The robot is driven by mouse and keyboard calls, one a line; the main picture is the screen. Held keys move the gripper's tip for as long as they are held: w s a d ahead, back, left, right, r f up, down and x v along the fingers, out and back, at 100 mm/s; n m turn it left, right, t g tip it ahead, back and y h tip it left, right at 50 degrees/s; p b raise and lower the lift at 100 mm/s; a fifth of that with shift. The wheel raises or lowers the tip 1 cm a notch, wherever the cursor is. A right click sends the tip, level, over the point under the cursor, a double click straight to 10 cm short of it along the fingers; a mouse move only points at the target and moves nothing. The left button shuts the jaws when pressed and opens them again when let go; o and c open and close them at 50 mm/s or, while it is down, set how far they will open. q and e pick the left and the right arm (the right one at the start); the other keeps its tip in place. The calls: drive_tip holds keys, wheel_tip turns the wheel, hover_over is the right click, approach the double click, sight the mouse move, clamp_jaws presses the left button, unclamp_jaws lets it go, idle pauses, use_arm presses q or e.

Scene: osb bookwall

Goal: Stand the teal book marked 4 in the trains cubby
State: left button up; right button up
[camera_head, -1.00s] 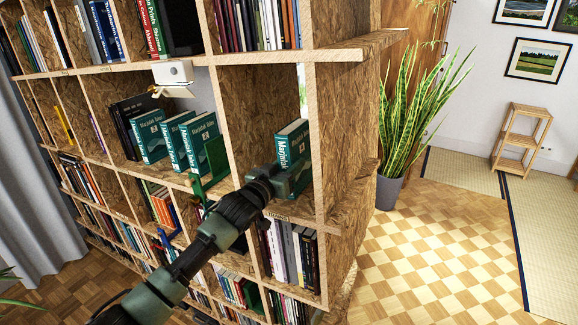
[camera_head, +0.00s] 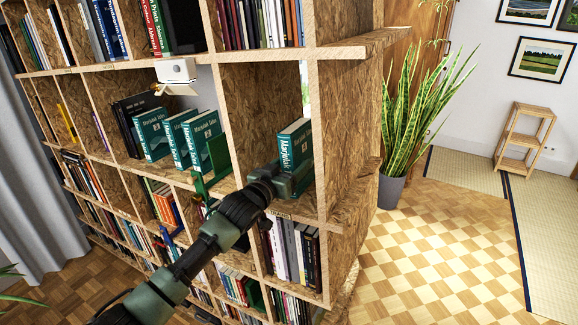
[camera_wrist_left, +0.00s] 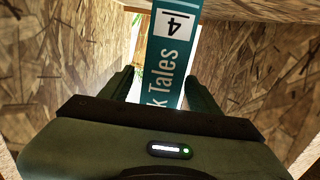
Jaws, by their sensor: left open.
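The teal book marked 4 (camera_head: 296,146) stands upright in the right-end cubby (camera_head: 248,130) of the wooden bookcase, in the head view. Its spine, with the 4 and part of the title, shows in the left wrist view (camera_wrist_left: 172,50). My left gripper (camera_head: 292,184) is at the front of that cubby, at the lower part of the book. In the left wrist view its open fingers (camera_wrist_left: 160,88) lie on either side of the spine. The book's foot is hidden by the gripper. I cannot read the cubby labels, so I cannot tell which one is trains. My right gripper is not in view.
Several similar teal books (camera_head: 198,135) and a green bookend (camera_head: 212,160) stand in the cubby to the left. A small white device (camera_head: 176,72) hangs above them. Wooden walls flank the gripper closely. A potted plant (camera_head: 400,150) stands right of the bookcase; the floor there is clear.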

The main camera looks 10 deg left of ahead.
use_arm(q)
drive_tip(key=b+v, duration=0.2)
drive_tip(key=v, duration=0.4)
drive_tip(key=shift+s+a+r, duration=0.1)
drive_tip(key=shift+s+r, duration=0.05)
drive_tip(key=shift+s, duration=0.2)
drive_tip(key=shift+s+a+r, duration=0.1)
drive_tip(key=shift+s+a, duration=0.05)
drive_tip(key=shift+s, duration=0.4)
